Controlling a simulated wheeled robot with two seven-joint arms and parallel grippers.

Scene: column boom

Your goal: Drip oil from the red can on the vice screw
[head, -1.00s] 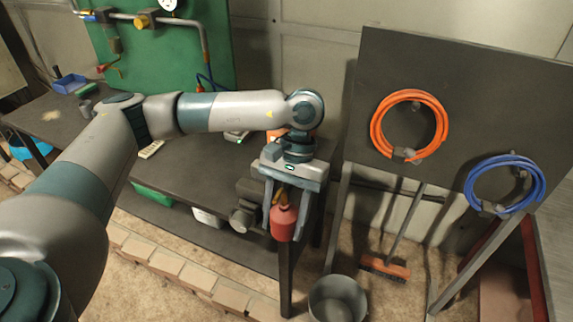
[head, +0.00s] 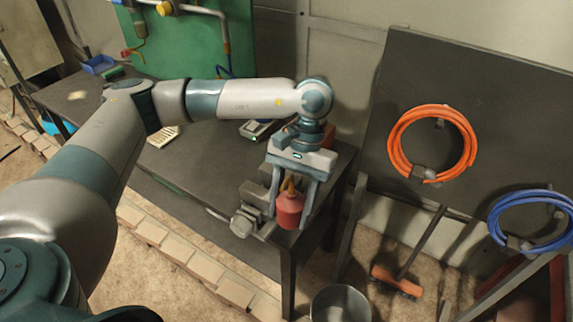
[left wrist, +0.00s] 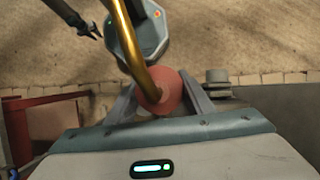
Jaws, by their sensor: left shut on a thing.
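My left gripper (head: 289,216) is shut on the red can (head: 290,208), which hangs upright between the two fingers. In the left wrist view the red can (left wrist: 177,92) sits between the fingers, its brass spout (left wrist: 136,45) reaching toward the top. The grey vice (head: 247,213) is at the bench's front edge, just left of the can in the head view. Its round front end, perhaps the screw end (head: 241,226), faces me. The can and gripper partly cover the vice's right side. A dark pronged end (left wrist: 88,27) in the wrist view may be my right gripper; its state is unclear.
The dark bench (head: 195,165) carries a small device (head: 262,130) behind the gripper. A bucket (head: 340,304) stands on the floor below. A dark board with an orange hose (head: 397,150) and blue hose (head: 497,222) stands right; a broom (head: 397,283) leans there.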

